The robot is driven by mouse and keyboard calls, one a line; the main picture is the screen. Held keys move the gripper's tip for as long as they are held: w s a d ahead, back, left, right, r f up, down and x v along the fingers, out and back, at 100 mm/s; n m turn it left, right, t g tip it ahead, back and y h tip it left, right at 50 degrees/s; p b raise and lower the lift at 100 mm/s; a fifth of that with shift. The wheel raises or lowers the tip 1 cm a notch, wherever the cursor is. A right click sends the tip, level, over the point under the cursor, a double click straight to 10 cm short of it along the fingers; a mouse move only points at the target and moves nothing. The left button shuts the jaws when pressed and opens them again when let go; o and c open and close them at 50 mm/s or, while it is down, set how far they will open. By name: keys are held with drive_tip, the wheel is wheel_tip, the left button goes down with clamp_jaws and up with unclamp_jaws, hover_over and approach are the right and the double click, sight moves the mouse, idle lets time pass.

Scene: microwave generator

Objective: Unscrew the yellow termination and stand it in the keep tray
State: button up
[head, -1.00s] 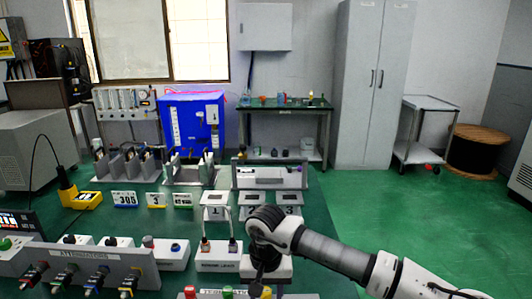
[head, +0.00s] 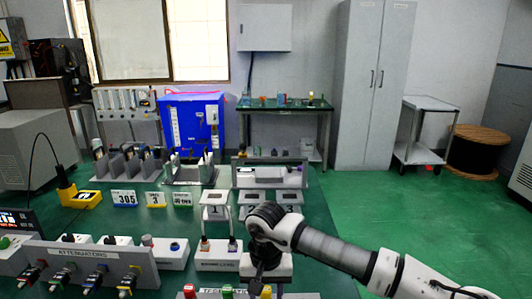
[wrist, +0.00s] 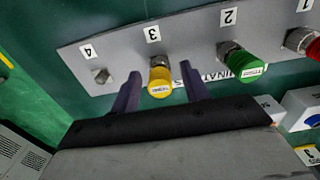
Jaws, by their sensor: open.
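The yellow termination (wrist: 159,83) is on a fitting at position 3 of a grey panel (wrist: 112,52) in the wrist view. My gripper (wrist: 160,79) is open, with one dark finger on each side of the yellow termination. In the head view, my gripper (head: 264,282) points down over the yellow termination (head: 266,292), at the bottom edge. I cannot tell surely which piece is the keep tray; a grey open rack (head: 270,185) stands farther back on the bench.
A green termination (wrist: 244,64) and a red one (wrist: 303,43) sit beside the yellow one. Position 4 holds a bare fitting (wrist: 102,75). The attenuator panel (head: 85,262) is to the left.

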sight(266, 289)
clamp_jaws()
idle(0.3)
drive_tip(key=shift+r, duration=0.1)
drive_tip(key=shift+r+p, duration=1.4)
drive_tip(key=shift+r, duration=1.5)
drive_tip(key=shift+b, duration=0.4)
